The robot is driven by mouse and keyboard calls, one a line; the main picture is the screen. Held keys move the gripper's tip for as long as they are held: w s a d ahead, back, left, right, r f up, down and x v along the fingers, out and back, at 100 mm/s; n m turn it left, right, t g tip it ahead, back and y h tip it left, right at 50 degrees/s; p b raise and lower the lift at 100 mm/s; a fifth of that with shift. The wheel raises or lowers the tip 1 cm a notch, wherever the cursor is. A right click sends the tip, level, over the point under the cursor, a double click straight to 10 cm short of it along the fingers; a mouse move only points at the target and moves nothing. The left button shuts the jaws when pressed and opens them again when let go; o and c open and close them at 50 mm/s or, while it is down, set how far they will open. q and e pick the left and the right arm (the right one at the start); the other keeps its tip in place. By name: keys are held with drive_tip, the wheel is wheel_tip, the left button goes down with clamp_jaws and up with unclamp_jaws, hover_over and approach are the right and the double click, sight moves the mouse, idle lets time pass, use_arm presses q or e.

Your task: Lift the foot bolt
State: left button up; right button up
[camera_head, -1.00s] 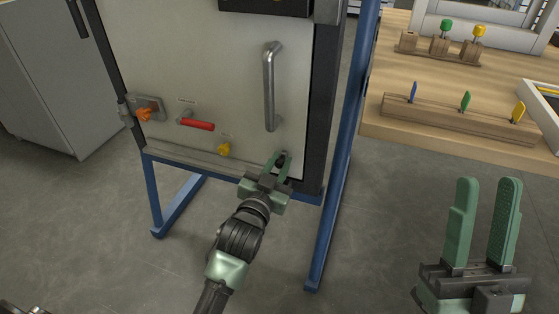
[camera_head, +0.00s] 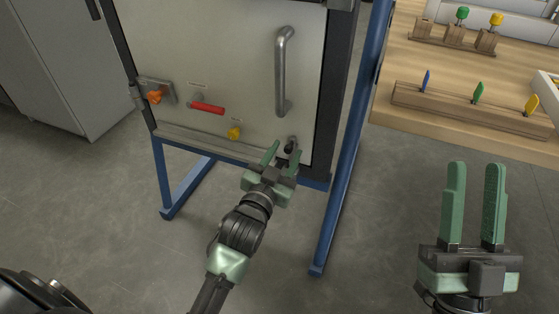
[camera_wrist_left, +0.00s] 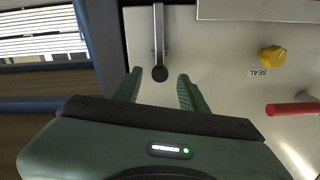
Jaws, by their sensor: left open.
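The foot bolt (camera_head: 292,143) is a small bolt with a dark round knob at the lower right of the pale door (camera_head: 230,70). In the left wrist view the bolt (camera_wrist_left: 159,73) is a grey bar ending in a black knob. My left gripper (camera_head: 283,154) is open just below and in front of the bolt. In the left wrist view the knob appears between the fingertips (camera_wrist_left: 160,80), with gaps on both sides, so nothing is gripped. My right gripper (camera_head: 475,168) is open and empty at the lower right, away from the door.
The door carries a vertical handle (camera_head: 282,70), a red lever (camera_head: 207,108), a yellow knob (camera_head: 234,133) and an orange knob (camera_head: 155,97). A blue frame post (camera_head: 350,150) stands right of the door. A wooden table (camera_head: 405,110) with coloured pegs is behind right.

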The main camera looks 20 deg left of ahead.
use_arm(q)
drive_tip(key=shift+s+a+p, duration=0.1)
drive_tip(key=shift+s+p, duration=0.4)
drive_tip(key=shift+s, duration=2.1)
use_arm(e)
drive_tip(key=w+f+g+h, duration=0.1)
drive_tip(key=w+f+g, duration=0.2)
drive_tip(key=f, duration=0.1)
drive_tip(key=shift+w+a+f+g, duration=0.15)
drive_tip(key=shift+w+f+g, duration=0.15)
drive_tip(key=shift+w+f, duration=0.1)
